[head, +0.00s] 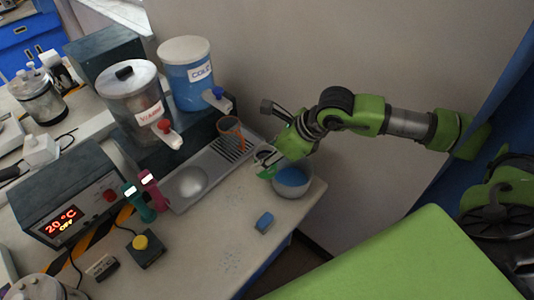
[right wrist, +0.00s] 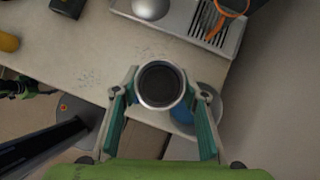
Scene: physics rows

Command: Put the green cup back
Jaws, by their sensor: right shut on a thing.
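My right gripper (head: 266,163) is over the near right corner of the bench, beside and partly in front of a bowl. In the right wrist view the right gripper (right wrist: 162,86) has its teal fingers on either side of a round cup (right wrist: 160,104), shut on it. The cup shows a pale grey rim and a dark inside; its outer wall is hidden there, so I cannot confirm its green colour. In the head view the cup is hard to tell from the green gripper parts.
A bowl with blue contents (head: 292,177) stands by the gripper. An orange cup (head: 231,129) stands on the grey drip tray (head: 205,167) below two dispensers. The wall is close behind; the front bench strip is mostly clear.

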